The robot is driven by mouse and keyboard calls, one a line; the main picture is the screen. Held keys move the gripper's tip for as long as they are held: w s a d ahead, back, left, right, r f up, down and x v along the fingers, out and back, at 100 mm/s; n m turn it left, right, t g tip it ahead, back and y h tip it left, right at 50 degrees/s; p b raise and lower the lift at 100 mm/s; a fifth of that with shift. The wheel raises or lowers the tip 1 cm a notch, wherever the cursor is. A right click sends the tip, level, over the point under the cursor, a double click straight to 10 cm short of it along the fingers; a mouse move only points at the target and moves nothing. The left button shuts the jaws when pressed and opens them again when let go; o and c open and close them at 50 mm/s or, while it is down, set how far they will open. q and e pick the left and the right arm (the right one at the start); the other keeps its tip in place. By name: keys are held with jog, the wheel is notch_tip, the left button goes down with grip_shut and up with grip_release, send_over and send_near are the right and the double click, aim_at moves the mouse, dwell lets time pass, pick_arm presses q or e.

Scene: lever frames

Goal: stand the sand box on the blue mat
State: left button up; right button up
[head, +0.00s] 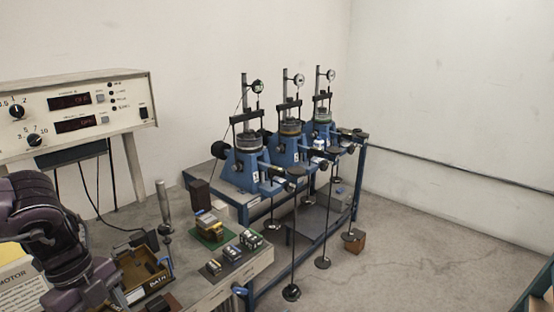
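I cannot make out a blue mat. On the bench in the lower middle, a dark green mat (205,243) carries a small cluster of sand-yellow and grey blocks (209,225); I cannot tell whether one of them is the sand box. My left arm comes in from the left, over the near end of the bench, and its gripper is not visible. My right arm and gripper do not show.
A brown wooden tray (128,270) and a dark mat with small grey blocks (233,253) lie on the bench. A dark brown box (200,195) stands behind. Blue lever frames (245,170) stand beyond, with hanging weights.

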pick_arm(q)
jog(key=s+a+f+n+t, duration=0.25)
jog(key=a+n, duration=0.55)
jog(key=n, duration=0.4)
jog(key=w+d+n+t+y, duration=0.1)
jog(key=w+d+n, duration=0.2)
jog(key=d, duration=0.4)
jog(key=w+d+f+n+y, duration=0.1)
jog(key=w+d+n, duration=0.1)
jog(key=d+n, duration=0.35)
jog(key=w+d+n+t+y, duration=0.1)
jog(key=w+d+n, duration=0.15)
jog(key=d, duration=0.55)
notch_tip(320, 180, down, 10)
jog(key=b, duration=1)
jog(key=shift+a+m+g, duration=0.15)
jog(key=shift+m+g, duration=0.2)
jog(key=shift+m, duration=0.05)
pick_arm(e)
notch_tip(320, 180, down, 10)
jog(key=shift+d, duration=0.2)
pick_arm(q)
jog(key=shift+r, duration=0.1)
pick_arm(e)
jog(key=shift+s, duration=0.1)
